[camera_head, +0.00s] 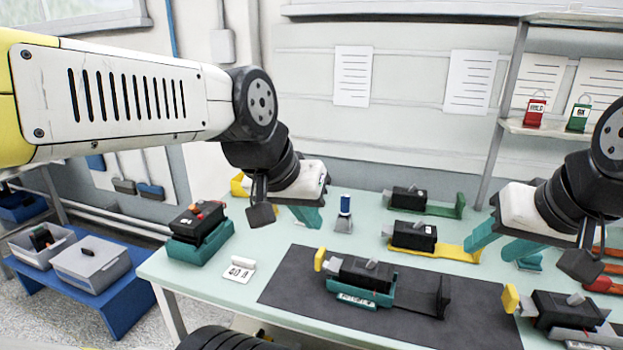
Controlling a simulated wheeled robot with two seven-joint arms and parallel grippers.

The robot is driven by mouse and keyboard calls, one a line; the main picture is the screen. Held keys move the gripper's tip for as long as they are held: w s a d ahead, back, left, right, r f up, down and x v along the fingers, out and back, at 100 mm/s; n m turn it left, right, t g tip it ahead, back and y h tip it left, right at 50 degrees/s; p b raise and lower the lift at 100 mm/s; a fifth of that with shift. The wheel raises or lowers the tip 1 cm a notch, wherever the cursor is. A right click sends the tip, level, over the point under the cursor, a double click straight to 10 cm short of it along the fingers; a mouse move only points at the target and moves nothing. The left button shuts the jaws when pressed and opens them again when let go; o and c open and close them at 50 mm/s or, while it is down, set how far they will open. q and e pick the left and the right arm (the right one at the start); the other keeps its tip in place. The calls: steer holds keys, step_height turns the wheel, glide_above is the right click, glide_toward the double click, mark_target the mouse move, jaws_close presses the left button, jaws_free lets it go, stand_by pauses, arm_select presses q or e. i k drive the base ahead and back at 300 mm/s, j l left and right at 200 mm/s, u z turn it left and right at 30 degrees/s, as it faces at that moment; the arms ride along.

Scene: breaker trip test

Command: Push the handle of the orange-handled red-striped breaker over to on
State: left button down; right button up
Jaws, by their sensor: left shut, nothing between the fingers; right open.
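A black breaker unit (367,272) with a grey handle sits in a teal holder (360,297) on the dark mat (290,290). Other black breakers stand behind it in a yellow holder (455,250) and a green holder (440,209), and one (567,310) is at the front right. I cannot make out an orange handle or red stripe on any of these. My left gripper (308,217) is shut and empty, above the table behind the mat. My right gripper (503,243) is open and empty, right of the yellow holder.
Red and green lockout tags (535,112) stand on the shelf. Grey bins sit on a blue bench (125,300).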

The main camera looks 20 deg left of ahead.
mark_target(192, 208)
steer(key=k+u, duration=0.1)
steer(key=u, duration=1.35)
steer(key=i+j, duration=0.15)
steer(key=i, duration=0.4)
